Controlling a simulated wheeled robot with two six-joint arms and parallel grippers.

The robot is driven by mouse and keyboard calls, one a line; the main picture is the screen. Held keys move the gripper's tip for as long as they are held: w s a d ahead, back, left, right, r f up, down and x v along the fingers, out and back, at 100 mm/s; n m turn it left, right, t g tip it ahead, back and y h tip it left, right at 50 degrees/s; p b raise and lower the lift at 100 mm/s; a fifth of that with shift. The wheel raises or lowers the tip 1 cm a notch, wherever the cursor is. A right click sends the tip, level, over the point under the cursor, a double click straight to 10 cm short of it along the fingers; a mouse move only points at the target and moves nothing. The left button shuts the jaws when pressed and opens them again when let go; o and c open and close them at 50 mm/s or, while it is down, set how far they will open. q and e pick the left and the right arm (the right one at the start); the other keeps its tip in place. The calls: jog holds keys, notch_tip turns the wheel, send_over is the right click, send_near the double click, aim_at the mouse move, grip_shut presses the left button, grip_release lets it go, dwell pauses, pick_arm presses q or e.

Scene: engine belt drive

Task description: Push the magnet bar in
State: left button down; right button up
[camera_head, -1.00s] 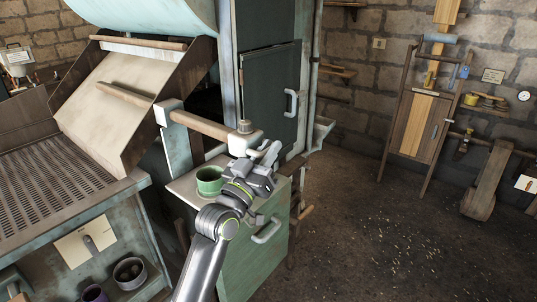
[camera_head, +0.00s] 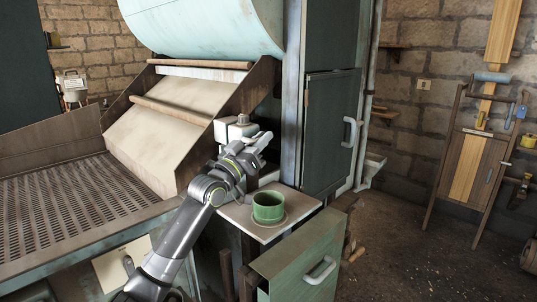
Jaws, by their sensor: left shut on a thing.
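The magnet bar (camera_head: 241,130) shows at the side of the sloped chute, in the middle of the head view. Its pale end block with a small grey knob on top sits close against another pale block on the machine; no length of wooden bar shows between them. My left gripper (camera_head: 259,142) is at the near side of the end block, shut on the magnet bar. The gripper and wrist hide the block's lower part, so the exact grip is hard to see. My right gripper is not in view.
A green cup (camera_head: 268,207) stands on a small shelf (camera_head: 246,226) just below my left wrist. A green drawer (camera_head: 300,262) with a pale handle juts out below it. A tall dark cabinet door (camera_head: 331,130) stands right of the gripper. Open floor lies at right.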

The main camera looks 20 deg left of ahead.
pick_arm(q)
jog(key=shift+a, duration=0.2)
jog(key=shift+r, duration=0.1)
jog(key=c, duration=1.7)
grip_release()
jog(key=shift+w+a, duration=0.1)
jog(key=shift+a, duration=0.1)
